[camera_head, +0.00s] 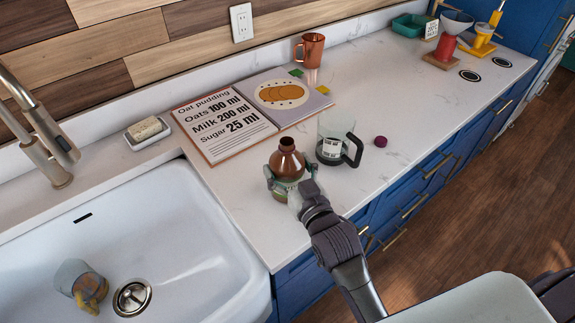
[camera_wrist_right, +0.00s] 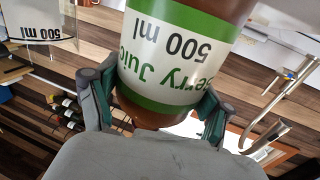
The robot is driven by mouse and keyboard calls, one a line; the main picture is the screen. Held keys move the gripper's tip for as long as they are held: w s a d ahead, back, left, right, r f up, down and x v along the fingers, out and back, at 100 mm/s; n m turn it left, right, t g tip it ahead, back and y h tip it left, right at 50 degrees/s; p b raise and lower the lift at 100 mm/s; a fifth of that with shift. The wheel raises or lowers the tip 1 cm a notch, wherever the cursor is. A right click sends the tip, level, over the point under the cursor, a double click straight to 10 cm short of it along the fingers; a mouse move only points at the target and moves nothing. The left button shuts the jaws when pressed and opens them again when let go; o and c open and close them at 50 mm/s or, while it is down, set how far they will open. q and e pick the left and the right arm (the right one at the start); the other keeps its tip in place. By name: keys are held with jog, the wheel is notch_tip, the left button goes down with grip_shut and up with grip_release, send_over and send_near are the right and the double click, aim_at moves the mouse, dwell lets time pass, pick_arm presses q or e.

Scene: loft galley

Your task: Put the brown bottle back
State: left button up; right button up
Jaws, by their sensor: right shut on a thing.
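The brown bottle (camera_head: 287,161) is upright at the counter's front edge, right of the sink. In the right wrist view the bottle (camera_wrist_right: 180,50) fills the upper middle; its white and green label reads "500 ml" and part of "Juice". My right gripper (camera_head: 290,181) is shut around the bottle's body, a finger on each side; the fingers also show in the right wrist view (camera_wrist_right: 160,105). I cannot tell whether the bottle's base touches the counter. My left gripper is in neither view.
A clear jug (camera_head: 331,146) with black handle stands close right of the bottle, beside a purple ball (camera_head: 380,141). An open recipe book (camera_head: 222,128) lies behind, with a copper mug (camera_head: 311,49). The sink (camera_head: 175,235) holds a tipped cup (camera_head: 72,274). Counter toward the far right is mostly clear.

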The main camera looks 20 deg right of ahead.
jog(key=o, duration=1.7)
jog(key=shift+f, duration=0.1)
jog(key=s, duration=0.3)
jog(key=s+d+b, duration=0.1)
jog(key=s, duration=0.3)
jog(key=s+b, duration=0.1)
jog(key=s, duration=0.3)
jog(key=shift+d, duration=0.15)
jog(key=shift+s, duration=0.5)
